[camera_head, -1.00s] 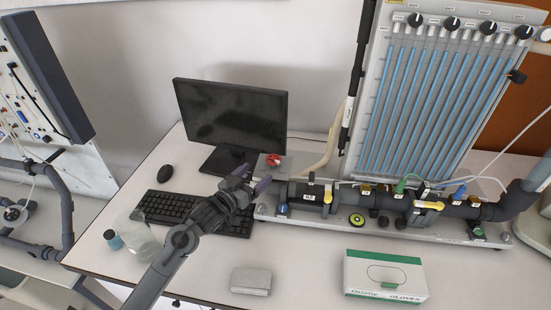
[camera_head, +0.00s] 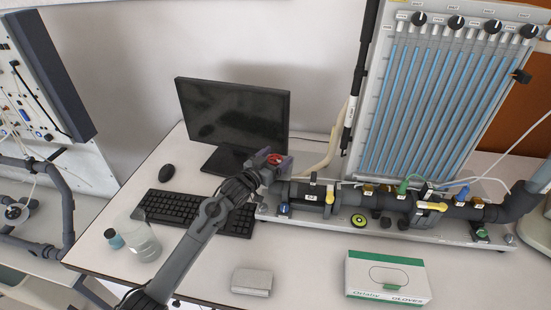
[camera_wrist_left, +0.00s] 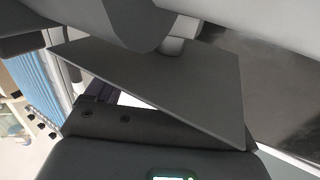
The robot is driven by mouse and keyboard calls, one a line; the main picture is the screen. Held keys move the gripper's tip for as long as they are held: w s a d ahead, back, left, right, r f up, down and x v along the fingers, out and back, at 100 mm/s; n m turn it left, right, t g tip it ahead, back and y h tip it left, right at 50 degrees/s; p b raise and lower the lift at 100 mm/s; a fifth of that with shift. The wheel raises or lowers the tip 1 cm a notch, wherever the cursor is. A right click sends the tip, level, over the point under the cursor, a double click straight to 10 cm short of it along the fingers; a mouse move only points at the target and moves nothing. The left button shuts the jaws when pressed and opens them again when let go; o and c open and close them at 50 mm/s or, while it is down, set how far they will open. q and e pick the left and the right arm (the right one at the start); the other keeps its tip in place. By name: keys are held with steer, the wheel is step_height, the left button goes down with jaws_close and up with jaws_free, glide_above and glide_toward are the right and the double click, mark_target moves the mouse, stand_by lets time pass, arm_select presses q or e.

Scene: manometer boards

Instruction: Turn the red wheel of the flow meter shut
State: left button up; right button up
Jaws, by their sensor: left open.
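The red wheel (camera_head: 276,159) sits at the left end of the flow meter's pipe (camera_head: 300,190), just right of the monitor's foot. My left gripper (camera_head: 275,161) is at the wheel, with its fingers open to either side of it. I cannot tell whether the fingers touch the wheel. The gripper hides part of the wheel's mount. In the left wrist view a large grey plate-like shape fills the middle, and the wheel cannot be made out there. My right gripper is not in view.
A black monitor (camera_head: 232,112) stands close behind my left gripper, with a keyboard (camera_head: 175,207) to the left. A glove box (camera_head: 388,277), a grey block (camera_head: 252,281) and a clear beaker (camera_head: 140,238) stand on the table.

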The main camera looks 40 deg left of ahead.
arm_select(q)
steer(key=shift+c, duration=0.5)
steer(key=c, duration=0.9)
steer(key=shift+r, duration=0.15)
steer(key=shift+c, duration=0.2)
steer(key=shift+r+m+h+p, duration=0.2)
steer(key=shift+m+h+p, duration=0.3)
steer(key=shift+h+p, duration=0.4)
steer(key=shift+f+m+h, duration=0.15)
steer(key=shift+m+h, duration=0.15)
steer(key=shift+m, duration=0.1)
steer(key=o, duration=1)
steer(key=shift+s+d, duration=0.1)
steer(key=shift+o, duration=0.2)
